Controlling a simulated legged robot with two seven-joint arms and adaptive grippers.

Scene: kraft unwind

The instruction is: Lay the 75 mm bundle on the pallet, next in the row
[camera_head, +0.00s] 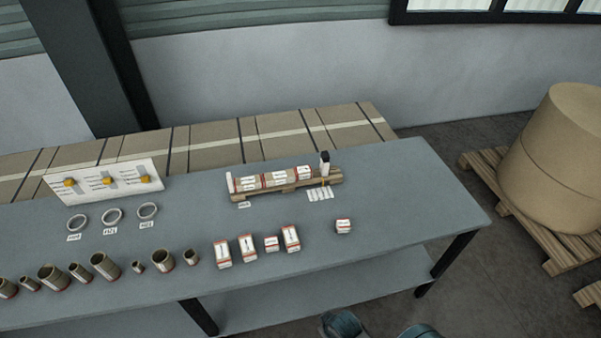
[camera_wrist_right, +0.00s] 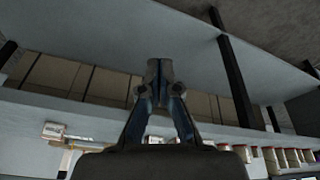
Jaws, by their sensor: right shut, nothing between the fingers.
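The small wooden pallet (camera_head: 327,179) lies on the grey table in the head view. A row of white-labelled kraft bundles (camera_head: 279,181) lies on it, with bare wood at its right end. Several white bundles with red edges stand in front, including a small one (camera_head: 271,243) and a separate one (camera_head: 344,226) at the right. The labels are too small to read, so I cannot tell which is the 75 mm bundle. My right gripper (camera_wrist_right: 160,68) is shut and empty in the right wrist view, apart from any bundle. My left gripper is not in view.
Open kraft tubes (camera_head: 104,265) line the table's front left. Several rings (camera_head: 112,216) lie behind them, before a white panel (camera_head: 105,181) with yellow knobs. A dark-topped upright piece (camera_head: 325,164) stands by the pallet's right end. The table's right end (camera_head: 420,195) is clear.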

